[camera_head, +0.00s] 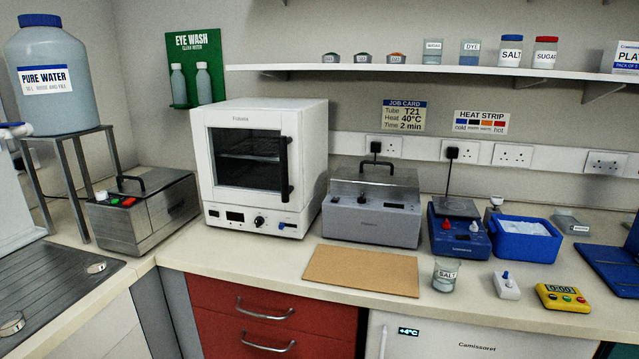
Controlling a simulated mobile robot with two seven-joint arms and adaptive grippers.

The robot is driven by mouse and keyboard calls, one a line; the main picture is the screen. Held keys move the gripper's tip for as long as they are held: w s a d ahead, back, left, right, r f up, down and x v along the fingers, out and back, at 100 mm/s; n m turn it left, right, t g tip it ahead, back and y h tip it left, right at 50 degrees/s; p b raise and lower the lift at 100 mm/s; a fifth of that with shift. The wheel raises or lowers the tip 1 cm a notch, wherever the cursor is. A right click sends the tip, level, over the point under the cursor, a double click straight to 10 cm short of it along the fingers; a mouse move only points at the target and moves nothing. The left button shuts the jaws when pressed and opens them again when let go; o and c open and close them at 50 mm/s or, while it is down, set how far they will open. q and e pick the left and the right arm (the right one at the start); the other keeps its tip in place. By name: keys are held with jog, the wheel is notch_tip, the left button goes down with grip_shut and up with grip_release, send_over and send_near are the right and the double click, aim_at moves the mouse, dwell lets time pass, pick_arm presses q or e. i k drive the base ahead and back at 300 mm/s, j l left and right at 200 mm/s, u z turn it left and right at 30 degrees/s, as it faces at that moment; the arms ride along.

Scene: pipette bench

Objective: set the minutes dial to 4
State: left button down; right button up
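No dial carries a minutes label that I can read, so I cannot tell which one is the minutes dial. The white oven (305,130) has a dark round dial (259,221) on its lower front, beside a small display and a blue lever. The grey lidded bath (370,228) has a dark knob (362,199) on its sloped panel. The blue hotplate unit (458,243) has small knobs on its front. A yellow timer (563,297) reads 0:00 and has coloured buttons. The dials' settings are too small to read. Neither of my grippers is in view.
A brown board (363,270) lies on the counter before the bath. A salt beaker (445,275), a small white switch box (506,286) and a blue tub (525,239) stand to the right. A steel box (145,213) with coloured buttons stands left of the oven.

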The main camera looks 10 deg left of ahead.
aim_at(102, 194)
jog(key=u, duration=1.3)
